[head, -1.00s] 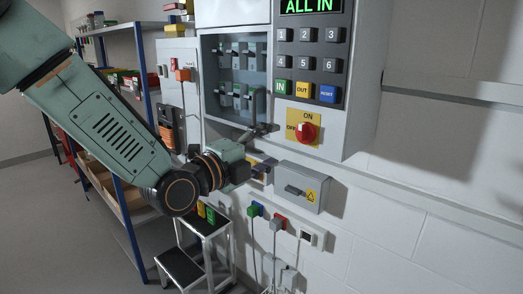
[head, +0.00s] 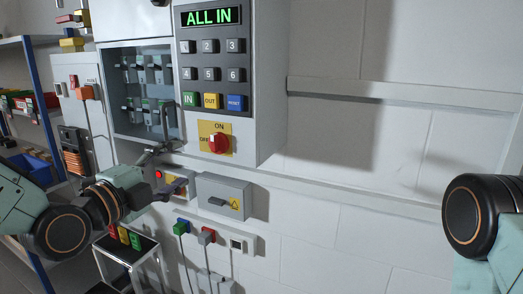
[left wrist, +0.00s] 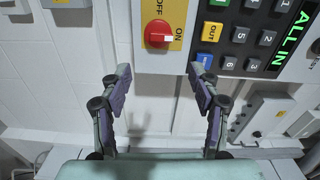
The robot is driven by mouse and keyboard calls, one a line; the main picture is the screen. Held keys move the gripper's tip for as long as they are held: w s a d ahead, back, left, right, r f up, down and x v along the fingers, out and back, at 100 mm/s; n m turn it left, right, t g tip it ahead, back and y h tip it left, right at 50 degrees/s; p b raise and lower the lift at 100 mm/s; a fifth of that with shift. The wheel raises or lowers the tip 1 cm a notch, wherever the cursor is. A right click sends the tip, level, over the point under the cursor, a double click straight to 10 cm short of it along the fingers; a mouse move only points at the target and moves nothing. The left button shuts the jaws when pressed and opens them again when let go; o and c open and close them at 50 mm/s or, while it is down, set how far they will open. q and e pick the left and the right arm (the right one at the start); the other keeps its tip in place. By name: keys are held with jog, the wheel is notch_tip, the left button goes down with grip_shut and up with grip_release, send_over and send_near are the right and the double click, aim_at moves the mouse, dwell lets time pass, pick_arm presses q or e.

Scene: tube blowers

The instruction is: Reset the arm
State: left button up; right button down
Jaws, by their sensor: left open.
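My left arm comes in from the left in the head view. Its gripper (head: 168,170) is open and empty, in front of the wall below the control panel (head: 246,100). In the left wrist view the two fingers (left wrist: 160,76) stand wide apart with nothing between them. The panel's display (head: 209,18) reads ALL IN. The red rotary knob (head: 219,143) on its yellow ON/OFF plate is apart from the gripper; it also shows in the left wrist view (left wrist: 158,34). Part of my right arm (head: 478,215) shows at the right edge; its gripper is out of view.
A grey box with a warning sign (head: 222,196) is right of the left gripper. An open breaker cabinet (head: 147,90) is above it. Sockets with plugs (head: 207,236) are below. A shelf rack (head: 45,100) and a step stool (head: 128,262) stand left. The wall at right is bare.

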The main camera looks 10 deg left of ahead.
pick_arm(q)
jog(key=s+f+n+g+y, duration=0.2)
jog(key=s+f+n+g, duration=0.3)
jog(key=f+n, duration=0.7)
jog(key=s+f+n+g+y, duration=0.2)
jog(key=s+f+n+g, duration=0.35)
jog(key=f, duration=1.05)
jog(key=s+f+n+g, duration=0.1)
jog(key=s+f+g, duration=0.1)
jog(key=s+f, duration=0.3)
jog(key=s+f+n+g+y, duration=0.1)
jog(key=s+f, duration=0.5)
jog(key=s, duration=0.6)
jog(key=s+f+n+g+y, duration=0.1)
jog(key=s+f+n+g, duration=0.1)
jog(key=s+f, duration=0.3)
jog(key=s+g+b, duration=0.1)
jog(key=s, duration=0.2)
jog(key=shift+s+a+f, duration=0.15)
jog(key=shift+a+f, duration=0.15)
jog(key=shift+g, duration=0.25)
